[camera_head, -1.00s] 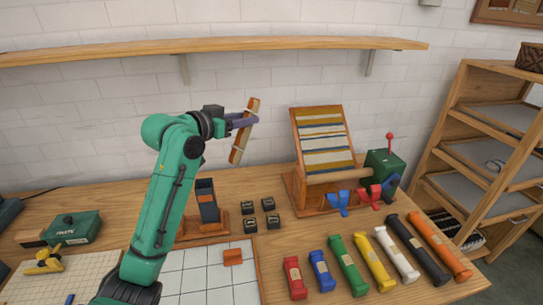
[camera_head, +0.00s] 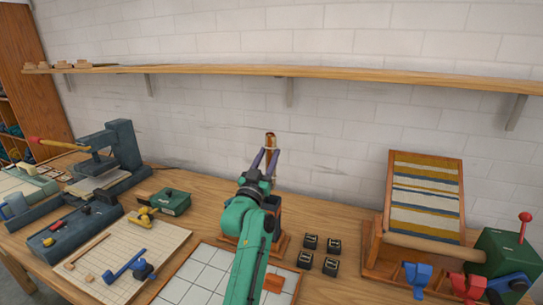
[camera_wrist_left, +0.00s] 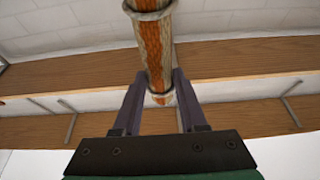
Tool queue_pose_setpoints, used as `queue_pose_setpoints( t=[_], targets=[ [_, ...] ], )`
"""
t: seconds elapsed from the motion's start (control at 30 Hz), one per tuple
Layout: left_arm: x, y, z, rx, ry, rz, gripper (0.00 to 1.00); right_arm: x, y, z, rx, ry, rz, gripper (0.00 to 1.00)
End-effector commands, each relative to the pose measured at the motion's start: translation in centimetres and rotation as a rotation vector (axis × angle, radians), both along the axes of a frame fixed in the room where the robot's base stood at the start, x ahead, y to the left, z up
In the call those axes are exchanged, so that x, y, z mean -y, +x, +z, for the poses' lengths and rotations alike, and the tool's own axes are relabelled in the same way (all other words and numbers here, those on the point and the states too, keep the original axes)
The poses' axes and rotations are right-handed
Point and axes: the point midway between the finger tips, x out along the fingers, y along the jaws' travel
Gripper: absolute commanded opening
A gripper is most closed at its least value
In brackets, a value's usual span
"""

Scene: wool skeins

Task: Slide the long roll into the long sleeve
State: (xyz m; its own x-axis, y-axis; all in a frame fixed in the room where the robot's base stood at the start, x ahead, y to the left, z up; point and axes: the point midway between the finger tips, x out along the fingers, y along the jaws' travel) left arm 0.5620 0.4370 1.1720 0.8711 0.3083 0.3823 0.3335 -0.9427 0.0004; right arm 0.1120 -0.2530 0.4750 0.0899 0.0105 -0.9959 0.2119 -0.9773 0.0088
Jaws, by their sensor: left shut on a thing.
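The long roll (camera_head: 270,142), orange-brown with a pale stripe and cream ties, stands nearly upright in my left gripper (camera_head: 266,158). The gripper is shut on it. In the left wrist view the roll (camera_wrist_left: 153,45) lies between the two purple-grey fingers (camera_wrist_left: 160,85), and its lower end shows just between them. A dark sleeve (camera_head: 276,203) stands on a wooden base (camera_head: 284,243) in the head view, mostly hidden behind my left wrist. The roll shows above it in the picture; I cannot tell whether they line up in depth. My right gripper is not in view.
Several small black blocks (camera_head: 310,241) sit right of the wooden base. A white tiled board (camera_head: 195,272) lies in front. A striped rack (camera_head: 426,195) stands at the right, a dark press (camera_head: 122,145) at the left. A wall shelf (camera_head: 340,73) runs behind.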

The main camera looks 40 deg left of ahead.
Motion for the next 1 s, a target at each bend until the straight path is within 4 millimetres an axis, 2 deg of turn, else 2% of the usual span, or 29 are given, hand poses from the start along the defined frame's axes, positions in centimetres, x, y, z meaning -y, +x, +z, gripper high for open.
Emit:
queue_pose_setpoints(
  t=[0.03, 0.2, 1.0],
  targets=[
    [0.0, 0.0, -1.0, 0.000, -0.001, 0.000, 0.00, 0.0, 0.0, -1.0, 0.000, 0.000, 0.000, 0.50],
    [0.0, 0.0, -2.7, 0.000, 0.000, 0.000, 0.00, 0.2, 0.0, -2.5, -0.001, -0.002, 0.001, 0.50],
    [0.0, 0.0, -10.5, 0.000, 0.000, -0.001, 0.00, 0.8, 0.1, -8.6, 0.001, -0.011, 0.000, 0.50]
  ],
)
